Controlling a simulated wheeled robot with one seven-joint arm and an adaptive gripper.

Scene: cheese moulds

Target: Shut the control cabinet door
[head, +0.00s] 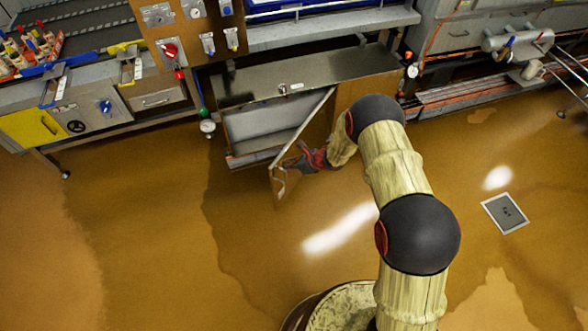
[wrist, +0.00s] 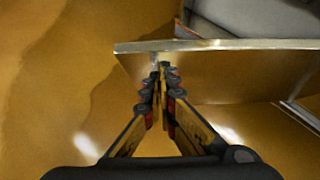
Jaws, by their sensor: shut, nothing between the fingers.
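The control cabinet (head: 262,119) stands under the bench, and its grey inside shows. Its door (head: 310,121) is swung open toward the floor, hinged at the right side of the opening. My gripper (head: 292,160) is at the outer face of the door, near its free edge. In the wrist view the door (wrist: 228,75) runs across the picture with its top edge toward the cabinet. My gripper's fingers (wrist: 162,68) are shut with nothing between them, and their tips are at or very close to the door face. I cannot tell whether they touch it.
A yellow-fronted unit (head: 33,127) stands to the left of the cabinet. A gauge (head: 207,126) hangs by the cabinet's left side. Pipes (head: 480,97) run low at the right. The brown floor in front is clear, with a drain cover (head: 505,213) at the right.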

